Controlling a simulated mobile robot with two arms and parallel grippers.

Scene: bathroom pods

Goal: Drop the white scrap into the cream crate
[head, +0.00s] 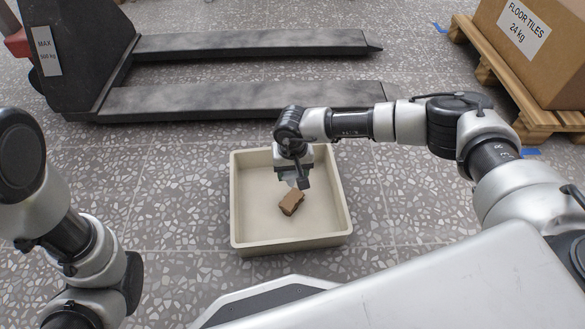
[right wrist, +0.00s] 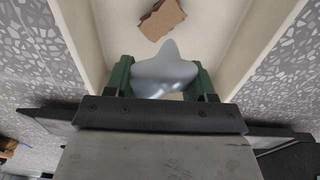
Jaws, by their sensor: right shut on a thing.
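The cream crate (head: 241,212) stands on the floor in the middle of the head view, open at the top. A brown piece (head: 291,202) lies on its floor, and it also shows in the right wrist view (right wrist: 162,19). My right gripper (head: 297,181) is over the inside of the crate, pointing down. In the head view the scrap is mostly hidden by the gripper. My left arm is at the left edge; its gripper is out of view.
A dark pallet jack (head: 230,100) with two long forks lies behind the crate. A cardboard box of floor tiles (head: 535,50) sits on a wooden pallet (head: 520,100) at the upper right. The speckled tile floor left of the crate is clear.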

